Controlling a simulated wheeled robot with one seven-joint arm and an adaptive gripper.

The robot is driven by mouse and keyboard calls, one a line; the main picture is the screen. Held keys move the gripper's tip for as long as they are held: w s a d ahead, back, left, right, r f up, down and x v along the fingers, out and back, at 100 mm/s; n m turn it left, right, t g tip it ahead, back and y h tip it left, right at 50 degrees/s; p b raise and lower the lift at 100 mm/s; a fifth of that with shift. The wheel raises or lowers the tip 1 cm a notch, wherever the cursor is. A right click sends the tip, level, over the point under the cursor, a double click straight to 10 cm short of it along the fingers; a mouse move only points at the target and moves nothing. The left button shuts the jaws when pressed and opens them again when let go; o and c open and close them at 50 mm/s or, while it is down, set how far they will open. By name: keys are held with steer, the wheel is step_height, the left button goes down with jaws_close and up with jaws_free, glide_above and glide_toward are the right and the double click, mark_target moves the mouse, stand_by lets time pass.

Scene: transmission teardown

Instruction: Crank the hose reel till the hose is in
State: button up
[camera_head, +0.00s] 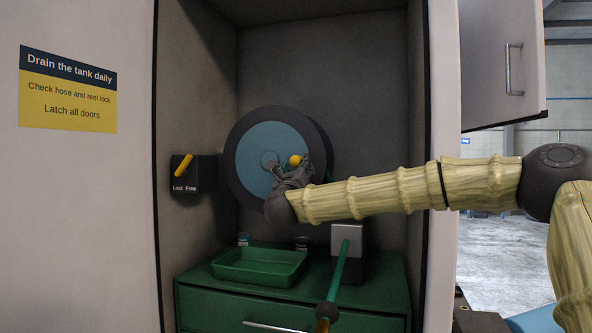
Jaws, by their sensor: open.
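The hose reel (246,176), with a dark rim and blue face, is mounted inside the open cabinet. Its crank has a grey hub (269,159) and a yellow knob (295,160) to the right of the hub. My gripper (301,168) is open at the knob, its fingers partly overlapping it; I cannot tell whether they touch it. The green hose (337,275) runs from a grey guide block (347,240) down toward the front. A dark ball (327,311) and a brass-coloured end (322,326) sit on its lower part. My wrist hides the reel's lower right.
A yellow lever (184,166) on a black Lock/Free box (199,175) is on the left wall, tilted to the upper right. A green tray (259,267) and small jars (302,243) stand on the green drawer unit (195,288). An open door (494,65) hangs above my arm.

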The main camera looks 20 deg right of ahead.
steer(key=shift+a+f, duration=0.1)
steer(key=shift+s+a+f, duration=0.15)
steer(key=shift+s+a, duration=0.05)
steer(key=v, duration=1.1)
steer(key=shift+s+d, duration=0.15)
